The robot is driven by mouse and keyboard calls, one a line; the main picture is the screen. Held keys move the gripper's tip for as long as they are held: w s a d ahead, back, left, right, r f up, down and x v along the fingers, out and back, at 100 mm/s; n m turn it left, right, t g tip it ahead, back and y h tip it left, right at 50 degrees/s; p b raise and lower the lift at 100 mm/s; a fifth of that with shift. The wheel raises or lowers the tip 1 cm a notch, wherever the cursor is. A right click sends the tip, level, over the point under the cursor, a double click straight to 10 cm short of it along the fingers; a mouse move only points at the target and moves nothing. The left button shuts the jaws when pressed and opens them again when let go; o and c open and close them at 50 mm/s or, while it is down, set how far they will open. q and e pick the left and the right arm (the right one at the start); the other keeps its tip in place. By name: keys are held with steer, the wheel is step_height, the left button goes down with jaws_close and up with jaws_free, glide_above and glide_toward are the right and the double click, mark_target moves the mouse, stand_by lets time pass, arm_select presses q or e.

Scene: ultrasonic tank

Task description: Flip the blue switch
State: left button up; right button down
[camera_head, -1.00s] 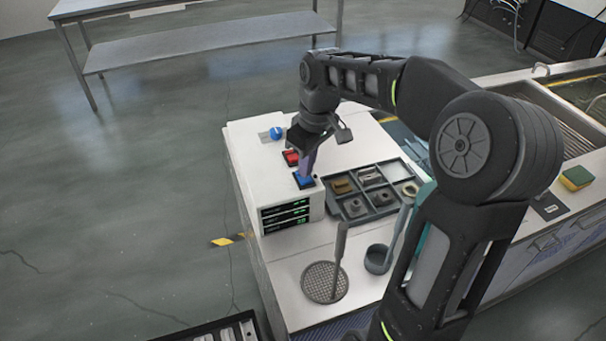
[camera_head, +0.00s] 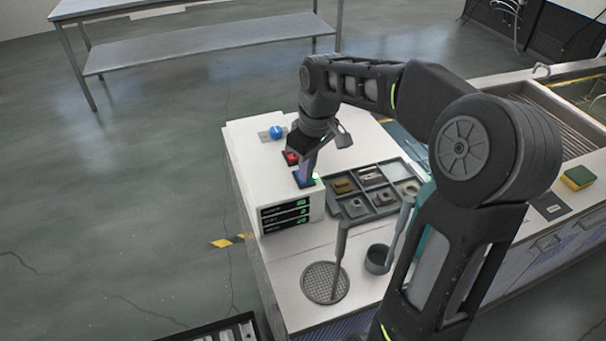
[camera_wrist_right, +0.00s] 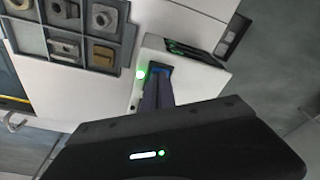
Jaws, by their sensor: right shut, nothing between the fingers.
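The blue switch (camera_head: 299,182) is on top of the white control box (camera_head: 254,172), near its front right corner. My right gripper (camera_head: 305,178) is shut and empty, pointing down with its fingertips on the switch and hiding much of it. In the right wrist view, the shut fingers (camera_wrist_right: 154,98) reach the blue switch (camera_wrist_right: 161,70). My left gripper is not in view.
A red switch (camera_head: 290,157) and a blue knob (camera_head: 276,132) sit behind. Displays (camera_head: 286,214) show green digits on the box front. A compartment tray (camera_head: 383,212) with small metal parts lies right. A round mesh basket (camera_head: 325,283) and a cup (camera_head: 377,259) stand in front.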

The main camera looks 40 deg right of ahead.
step_height(320, 180, up, 7)
steer(key=p, duration=0.5)
steer(key=shift+p, duration=0.3)
stand_by(0.5)
